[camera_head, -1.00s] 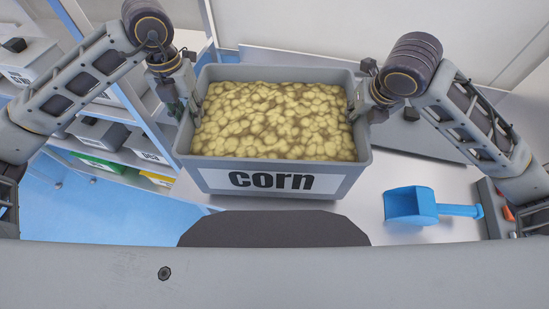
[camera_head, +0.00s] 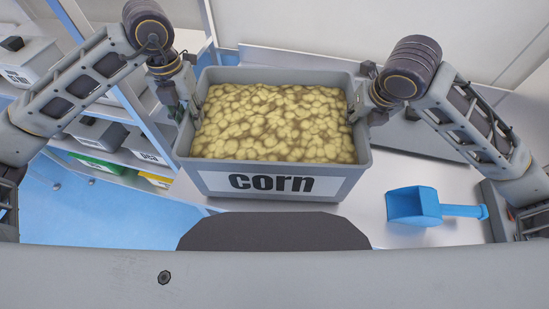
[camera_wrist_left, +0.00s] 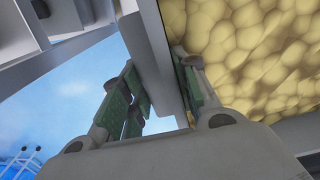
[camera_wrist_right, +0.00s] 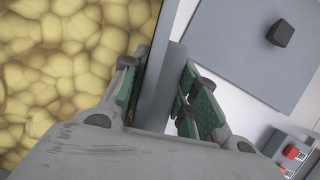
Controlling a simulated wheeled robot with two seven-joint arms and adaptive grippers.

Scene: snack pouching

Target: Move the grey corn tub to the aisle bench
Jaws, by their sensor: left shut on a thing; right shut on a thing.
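The grey corn tub (camera_head: 190,160) is in the middle of the head view, full of yellow corn pieces (camera_head: 272,120), with a "corn" label on its front. My left gripper (camera_head: 187,108) is shut on its left wall; the left wrist view shows the green-padded fingers (camera_wrist_left: 160,98) on both sides of the rim (camera_wrist_left: 158,50). My right gripper (camera_head: 359,105) is shut on its right wall; the right wrist view shows its fingers (camera_wrist_right: 158,95) astride the rim (camera_wrist_right: 160,60). The tub looks level over the pale bench top (camera_head: 372,205). I cannot tell whether its base touches the bench.
A blue scoop (camera_head: 415,205) lies on the bench right of the tub. A grey box-like unit (camera_head: 420,135) stands behind it. Shelves with several labelled tubs (camera_head: 100,130) stand at the left. Blue floor (camera_head: 90,215) is open at the lower left.

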